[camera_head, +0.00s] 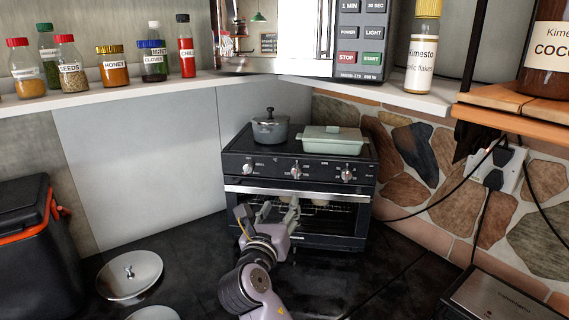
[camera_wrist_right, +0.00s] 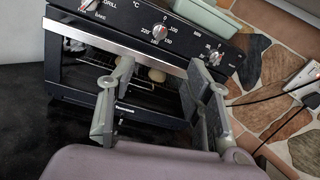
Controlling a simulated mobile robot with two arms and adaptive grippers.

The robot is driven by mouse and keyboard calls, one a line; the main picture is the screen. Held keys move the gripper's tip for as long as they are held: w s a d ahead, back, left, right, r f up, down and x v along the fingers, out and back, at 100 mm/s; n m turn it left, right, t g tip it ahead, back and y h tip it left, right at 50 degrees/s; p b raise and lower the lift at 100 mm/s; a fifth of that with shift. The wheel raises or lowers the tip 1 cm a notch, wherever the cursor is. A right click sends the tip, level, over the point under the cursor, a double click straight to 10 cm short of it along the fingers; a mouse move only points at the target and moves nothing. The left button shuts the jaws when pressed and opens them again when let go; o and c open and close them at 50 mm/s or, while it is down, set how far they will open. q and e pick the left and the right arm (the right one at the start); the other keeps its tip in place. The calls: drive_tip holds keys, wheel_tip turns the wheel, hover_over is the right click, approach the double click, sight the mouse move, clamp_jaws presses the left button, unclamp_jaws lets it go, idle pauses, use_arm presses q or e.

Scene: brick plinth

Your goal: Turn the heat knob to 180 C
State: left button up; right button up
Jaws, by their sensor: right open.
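The small black oven (camera_head: 300,155) stands on the dark counter with a row of three silver knobs on its front panel. The heat knob (camera_head: 296,172) is the middle one. In the right wrist view the heat knob (camera_wrist_right: 160,31) has 0, 100, 150, 180 and 220 printed around it; its pointer is too small to read surely. My right gripper (camera_head: 267,210) is open and empty in front of the oven door, below the knobs. In the right wrist view its spread fingers (camera_wrist_right: 160,72) stand below the heat knob, apart from it. My left gripper is not in view.
A grey pot (camera_head: 270,128) and a pale green dish (camera_head: 332,141) sit on the oven. The left knob (camera_head: 248,169) and right knob (camera_head: 347,175) flank the heat knob. The door handle (camera_head: 296,195) runs below. Pot lids (camera_head: 130,275) and a cable lie nearby.

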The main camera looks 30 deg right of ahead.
sight(295, 175)
drive_tip(key=p+x, duration=0.3)
drive_tip(key=x, duration=1.3)
drive_tip(key=shift+w+d+f, duration=0.1)
drive_tip(key=shift+w+d, duration=0.15)
drive_tip(key=shift+w, duration=0.05)
drive_tip(key=shift+c, duration=0.3)
clamp_jaws()
